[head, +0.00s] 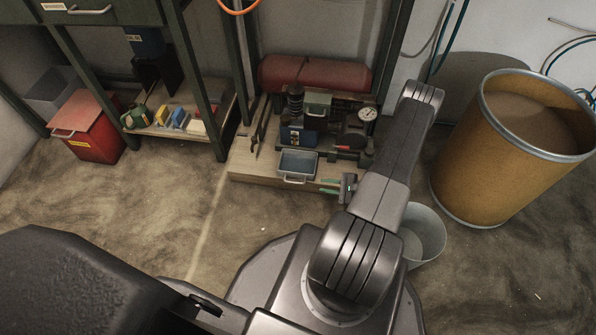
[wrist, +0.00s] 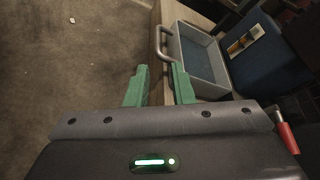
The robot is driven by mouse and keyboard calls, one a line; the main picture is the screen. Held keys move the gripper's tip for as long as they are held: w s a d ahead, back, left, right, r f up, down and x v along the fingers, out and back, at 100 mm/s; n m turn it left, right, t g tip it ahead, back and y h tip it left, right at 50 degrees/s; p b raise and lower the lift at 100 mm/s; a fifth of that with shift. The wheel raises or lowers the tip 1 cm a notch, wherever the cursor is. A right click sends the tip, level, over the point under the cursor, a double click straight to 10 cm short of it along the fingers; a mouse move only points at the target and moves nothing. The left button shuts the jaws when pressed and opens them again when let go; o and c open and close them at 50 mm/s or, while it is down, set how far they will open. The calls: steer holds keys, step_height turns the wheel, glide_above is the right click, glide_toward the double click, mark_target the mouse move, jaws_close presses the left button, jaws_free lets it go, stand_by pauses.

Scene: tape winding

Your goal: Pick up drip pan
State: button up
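The drip pan (head: 298,163) is a shallow grey rectangular tray with a blue-grey inside and a handle at its front. It sits on the front of a low wooden platform. In the wrist view the pan (wrist: 205,58) is at the upper right, with its handle (wrist: 162,43) towards the left. My gripper (head: 331,187) has green fingers and is just right of the pan and near the platform's front edge. In the wrist view my gripper (wrist: 160,80) is open with nothing between its fingers. The right finger appears close to the pan's near end; I cannot tell whether they touch.
A compressor with a red tank (head: 315,74) and gauge (head: 368,113) stands behind the pan. A blue box (wrist: 262,50) is beside the pan. A bucket (head: 424,232) and a large yellow drum (head: 505,150) stand at right. The floor left of the platform (head: 262,176) is clear.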

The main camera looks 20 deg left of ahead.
steer(key=b, duration=0.2)
glide_toward(295, 183)
steer(key=x, duration=0.5)
steer(key=shift+w+f, duration=0.2)
steer(key=shift+w, duration=0.1)
steer(key=b+x, duration=0.2)
steer(key=x, duration=0.3)
steer(key=shift+s+a+f, duration=0.1)
steer(key=shift+s, duration=0.05)
jaws_close()
